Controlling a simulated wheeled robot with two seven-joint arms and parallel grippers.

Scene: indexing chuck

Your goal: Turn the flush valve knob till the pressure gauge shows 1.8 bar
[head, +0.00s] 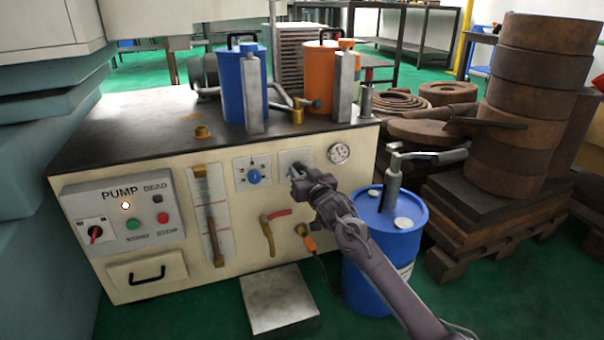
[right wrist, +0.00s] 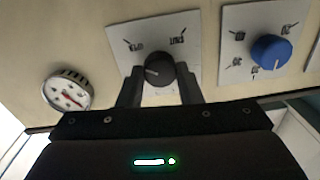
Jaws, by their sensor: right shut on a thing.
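The pressure gauge (head: 339,153) is a round white dial at the right of the cream cabinet front; it also shows in the right wrist view (right wrist: 67,91), upside down. Its reading is too small to tell. A black knob (right wrist: 158,70) on a light plate sits beside the gauge; its plate shows in the head view (head: 297,158). My right gripper (right wrist: 160,88) has a finger on each side of the black knob and is shut on it. In the head view the right gripper (head: 298,174) hides the knob. My left gripper is not in view.
A blue knob (head: 254,177) on its own plate is left of the black knob. The pump panel (head: 124,214) is at the left. Rusty rings (head: 525,95) are stacked at right.

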